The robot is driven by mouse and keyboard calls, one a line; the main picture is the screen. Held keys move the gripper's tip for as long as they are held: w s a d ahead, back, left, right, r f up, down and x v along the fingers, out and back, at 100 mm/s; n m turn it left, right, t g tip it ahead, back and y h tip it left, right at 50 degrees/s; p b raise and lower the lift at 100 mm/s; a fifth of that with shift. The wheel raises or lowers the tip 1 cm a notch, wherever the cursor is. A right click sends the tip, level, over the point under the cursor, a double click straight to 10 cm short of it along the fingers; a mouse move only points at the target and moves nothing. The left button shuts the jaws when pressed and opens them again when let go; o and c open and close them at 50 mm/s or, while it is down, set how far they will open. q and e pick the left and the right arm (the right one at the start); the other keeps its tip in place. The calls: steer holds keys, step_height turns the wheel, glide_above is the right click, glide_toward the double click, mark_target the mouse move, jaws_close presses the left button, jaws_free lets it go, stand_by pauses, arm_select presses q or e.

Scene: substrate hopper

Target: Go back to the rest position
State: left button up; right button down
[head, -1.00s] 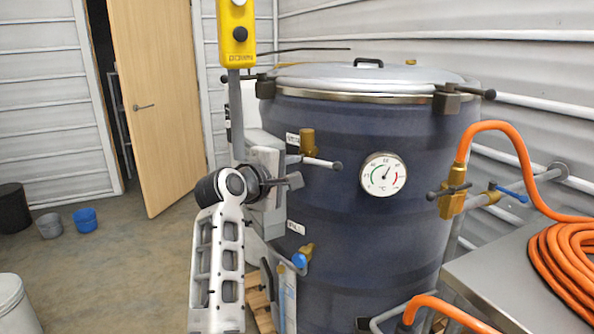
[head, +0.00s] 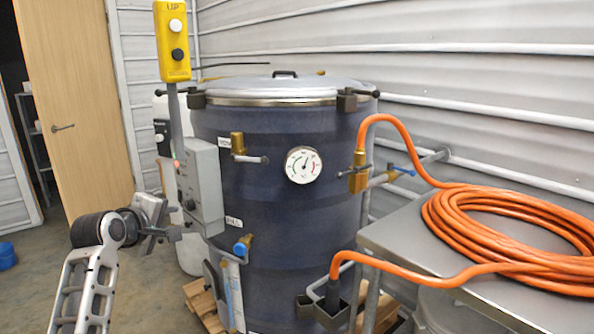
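My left gripper (head: 172,233) is at the lower left of the head view, its arm coming up from the bottom left edge. It points right, toward the grey control box (head: 202,187) on the front left of the dark blue hopper (head: 270,215), and holds nothing that I can see. It appears in front of the hopper's left side; I cannot tell the gap between its fingers. My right gripper is out of view.
The hopper has a round gauge (head: 303,165), brass valves and a closed lid (head: 285,88). A yellow pendant (head: 172,42) stands on a grey post. A coiled orange hose (head: 510,228) lies on a steel table (head: 415,235) at right. A wooden door (head: 75,100) stands open.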

arm_select(q)
steer(key=s+a+f+m+g+y, duration=0.1)
steer(key=s+a+f+g+y, duration=0.2)
steer(key=a, duration=0.9)
steer(key=s+a+f+g+y, duration=0.1)
steer(key=s+a+f+y, duration=0.35)
steer(key=a, duration=0.85)
steer(key=w+d+r+m+t, duration=0.2)
steer(key=w+r+m+t, duration=0.45)
steer(key=r+m, duration=0.65)
steer(key=s+d+f+m+g+h, duration=0.15)
steer(key=s+d+f, duration=0.25)
steer(key=d+f, duration=0.4)
steer(key=s+d+f+m+h, duration=0.1)
steer(key=s+d+f+h, duration=0.2)
steer(key=s+d+f, duration=0.5)
steer(key=s+d+f+m+g+h, duration=0.15)
steer(key=d+f, duration=0.35)
steer(key=f, duration=0.7)
steer(key=s+d+f+n+g+h, duration=0.1)
steer(key=s+d+f, duration=0.2)
steer(key=s+d, duration=0.4)
steer(key=s+d+f+n+g+h, duration=0.1)
steer(key=s+d+f, duration=0.3)
steer(key=s, duration=1.1)
steer(key=d+h, duration=0.1)
steer(key=d, duration=0.2)
steer(key=shift+d+f, duration=0.2)
steer(key=shift+d, duration=0.2)
